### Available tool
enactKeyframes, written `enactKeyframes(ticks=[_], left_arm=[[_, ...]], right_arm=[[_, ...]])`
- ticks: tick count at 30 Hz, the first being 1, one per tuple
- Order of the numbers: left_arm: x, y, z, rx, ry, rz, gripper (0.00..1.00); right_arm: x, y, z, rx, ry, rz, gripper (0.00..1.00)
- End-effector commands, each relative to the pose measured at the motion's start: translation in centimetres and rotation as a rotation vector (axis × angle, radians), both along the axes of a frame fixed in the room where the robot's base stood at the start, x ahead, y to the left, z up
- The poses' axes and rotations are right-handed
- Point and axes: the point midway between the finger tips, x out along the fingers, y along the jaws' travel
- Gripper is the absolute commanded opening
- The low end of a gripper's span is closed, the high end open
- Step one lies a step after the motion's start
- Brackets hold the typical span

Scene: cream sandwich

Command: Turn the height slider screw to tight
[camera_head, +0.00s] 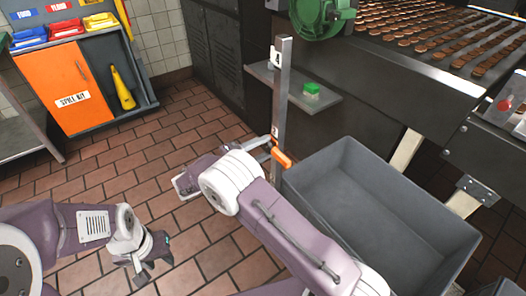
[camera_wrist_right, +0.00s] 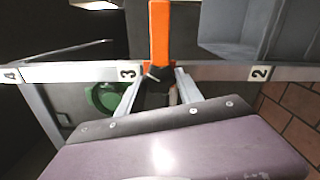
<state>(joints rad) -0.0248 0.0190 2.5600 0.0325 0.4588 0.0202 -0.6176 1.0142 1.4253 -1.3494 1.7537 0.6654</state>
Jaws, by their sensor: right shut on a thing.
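The height slider screw (camera_head: 282,155) has an orange lever and sits on an upright metal post (camera_head: 282,90) near the number 3 mark. In the right wrist view the orange lever (camera_wrist_right: 159,32) points up the picture from a black hub on the post (camera_wrist_right: 220,72), beside the 3. My right gripper (camera_head: 268,145) is at the screw, its two fingers on either side of the hub (camera_wrist_right: 158,80) and shut on it. The exact contact is partly hidden. My left gripper (camera_head: 150,272) hangs low at the left, away from the post; its finger gap is unclear.
A large grey bin (camera_head: 345,150) stands right beside the post. A metal shelf (camera_head: 325,101) with a green block (camera_head: 312,90) is behind it. A conveyor of brown biscuits (camera_head: 430,35) is at the back right. The tiled floor (camera_head: 130,160) at left is clear.

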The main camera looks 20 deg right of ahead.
Motion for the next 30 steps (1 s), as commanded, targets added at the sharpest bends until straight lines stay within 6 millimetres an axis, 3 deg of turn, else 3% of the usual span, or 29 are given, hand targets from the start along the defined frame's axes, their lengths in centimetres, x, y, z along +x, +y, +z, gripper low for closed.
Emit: enactKeyframes(ticks=[13,30], left_arm=[[0.0,0.0,-1.9,0.0,0.0,0.0,0.36],[0.0,0.0,-2.1,0.0,0.0,0.0,0.36]], right_arm=[[0.0,0.0,0.0,0.074,-0.217,0.0,0.02],[0.0,0.0,0.1,0.086,-0.254,0.001,0.02]])
